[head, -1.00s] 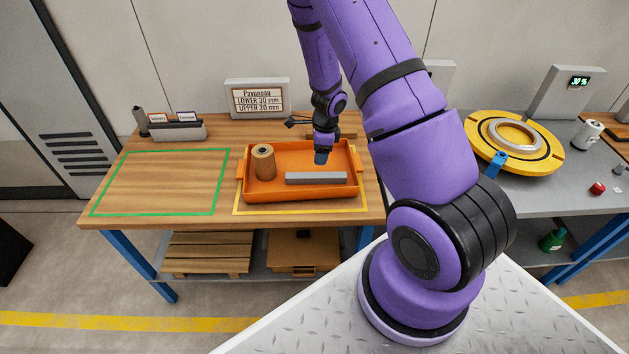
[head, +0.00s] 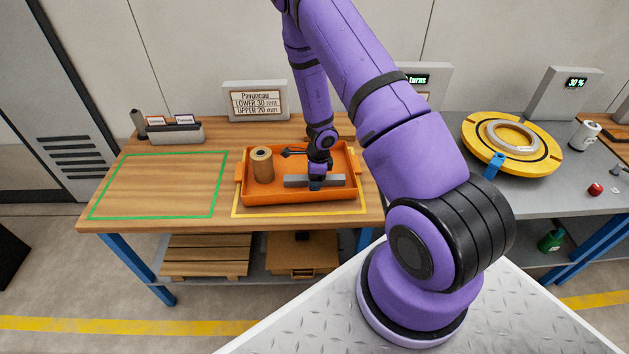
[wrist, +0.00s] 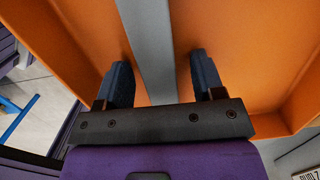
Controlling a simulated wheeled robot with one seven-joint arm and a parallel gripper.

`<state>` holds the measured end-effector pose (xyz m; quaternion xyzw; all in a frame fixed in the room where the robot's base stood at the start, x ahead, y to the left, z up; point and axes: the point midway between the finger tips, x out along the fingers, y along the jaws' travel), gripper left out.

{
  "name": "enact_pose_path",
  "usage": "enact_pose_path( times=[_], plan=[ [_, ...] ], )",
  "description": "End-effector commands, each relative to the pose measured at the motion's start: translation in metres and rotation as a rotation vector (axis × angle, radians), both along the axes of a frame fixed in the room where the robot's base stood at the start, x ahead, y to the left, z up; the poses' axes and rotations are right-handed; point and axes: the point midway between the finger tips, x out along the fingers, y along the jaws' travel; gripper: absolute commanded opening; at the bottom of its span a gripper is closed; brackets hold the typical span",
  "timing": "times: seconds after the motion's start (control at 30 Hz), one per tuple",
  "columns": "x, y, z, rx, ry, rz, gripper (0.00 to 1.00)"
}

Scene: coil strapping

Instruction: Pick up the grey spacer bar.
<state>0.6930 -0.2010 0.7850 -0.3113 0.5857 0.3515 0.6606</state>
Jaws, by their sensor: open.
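The grey spacer bar (head: 298,181) lies in the orange tray (head: 283,196), along its front part. In the wrist view the bar (wrist: 150,45) runs between the two dark blue fingers of my gripper (wrist: 158,78). The fingers are open, one on each side of the bar, with a gap showing on both sides. In the head view my gripper (head: 316,184) is down in the tray at the bar's middle and hides part of it.
A brown cardboard roll (head: 262,166) stands in the tray left of the bar. A green-outlined area (head: 157,185) on the table's left is bare. A sign (head: 256,101) and a grey holder (head: 176,132) stand behind. A yellow turntable (head: 512,145) is on the right table.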

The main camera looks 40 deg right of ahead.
Motion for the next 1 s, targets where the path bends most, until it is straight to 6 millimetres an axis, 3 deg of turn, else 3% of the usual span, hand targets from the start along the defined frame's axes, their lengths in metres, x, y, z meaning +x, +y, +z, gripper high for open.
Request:
enact_pose_path(
  times=[0.17, 0.4, 0.77, 1.0],
  plan=[
    [0.0, 0.0, 0.0, 0.0, 0.0, 0.0, 0.62],
    [0.0, 0.0, 0.0, 0.0, 0.0, -0.001, 0.07],
    [0.001, 0.0, 0.006, 0.0, -0.002, -0.002, 0.05],
    [0.002, 0.0, 0.041, 0.0, -0.005, 0.001, 0.05]
  ],
)
